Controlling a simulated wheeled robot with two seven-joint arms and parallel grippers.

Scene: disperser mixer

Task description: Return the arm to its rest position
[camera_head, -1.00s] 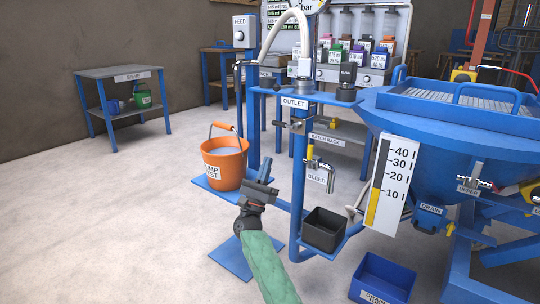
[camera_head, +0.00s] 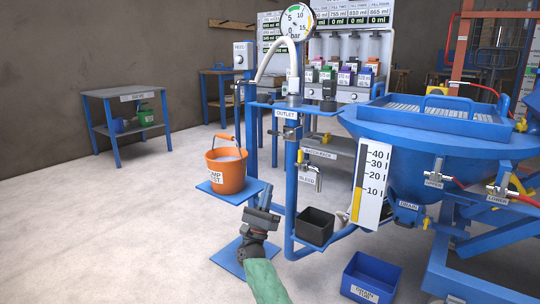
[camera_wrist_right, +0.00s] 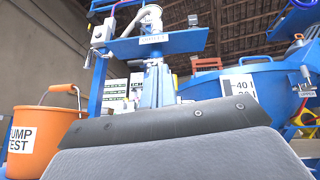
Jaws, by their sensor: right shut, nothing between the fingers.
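My right gripper (camera_head: 262,217) is shut and empty in the head view, at the end of my right arm with its green sleeve. It is in front of the blue stand, below and to the right of the orange bucket (camera_head: 226,172), and looks apart from it. In the right wrist view, the dark gripper body (camera_wrist_right: 170,125) fills the lower part, with the orange bucket (camera_wrist_right: 38,140) at left. My left gripper is not in view.
The bucket stands on a blue shelf (camera_head: 252,188). A black bin (camera_head: 315,226) sits on a low shelf right of the gripper, and a blue drain tub (camera_head: 371,278) is on the floor. The large blue vessel (camera_head: 440,150) is at right.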

